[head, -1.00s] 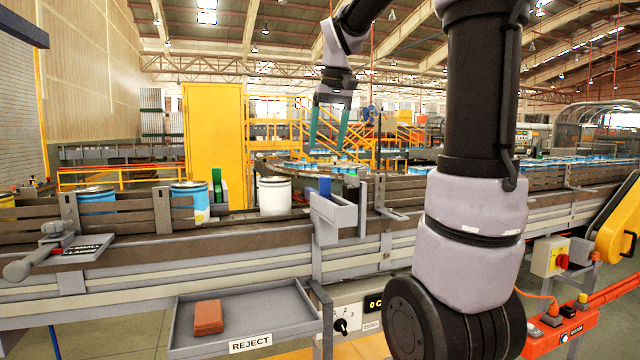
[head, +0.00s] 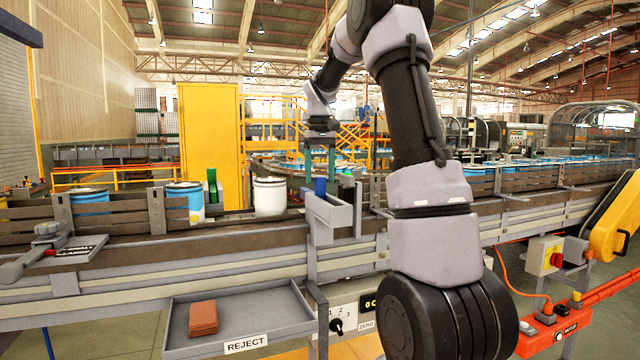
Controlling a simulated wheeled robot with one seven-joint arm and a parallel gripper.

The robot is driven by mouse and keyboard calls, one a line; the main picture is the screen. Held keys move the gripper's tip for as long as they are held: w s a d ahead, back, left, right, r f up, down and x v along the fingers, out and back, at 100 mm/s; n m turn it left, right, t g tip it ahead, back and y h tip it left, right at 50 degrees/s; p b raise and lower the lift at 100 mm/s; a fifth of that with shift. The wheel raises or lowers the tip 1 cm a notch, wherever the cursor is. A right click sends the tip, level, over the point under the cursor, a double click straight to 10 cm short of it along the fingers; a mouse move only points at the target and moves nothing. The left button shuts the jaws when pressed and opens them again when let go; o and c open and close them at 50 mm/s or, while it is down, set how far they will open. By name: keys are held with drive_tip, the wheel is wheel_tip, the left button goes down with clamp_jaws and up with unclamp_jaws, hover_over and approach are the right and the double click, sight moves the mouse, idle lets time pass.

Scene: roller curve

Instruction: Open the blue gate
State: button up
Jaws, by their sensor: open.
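A small upright blue piece (head: 320,187), which I take to be the blue gate's tab, stands at a grey bracket (head: 335,212) on the conveyor's near side, right of a white can (head: 269,196). My gripper (head: 320,176) points down with its two teal fingers apart and empty. The lower part of the blue piece is hidden by the bracket.
Blue-and-white cans (head: 186,199) stand on the conveyor behind wooden side rails. A green piece (head: 212,184) stands further left. A reject tray (head: 262,318) with a reddish block (head: 203,317) juts out in front. A lever (head: 35,250) sits at left.

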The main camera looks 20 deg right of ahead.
drive_tip(key=shift+f, duration=1.35)
clamp_jaws()
idle(0.4)
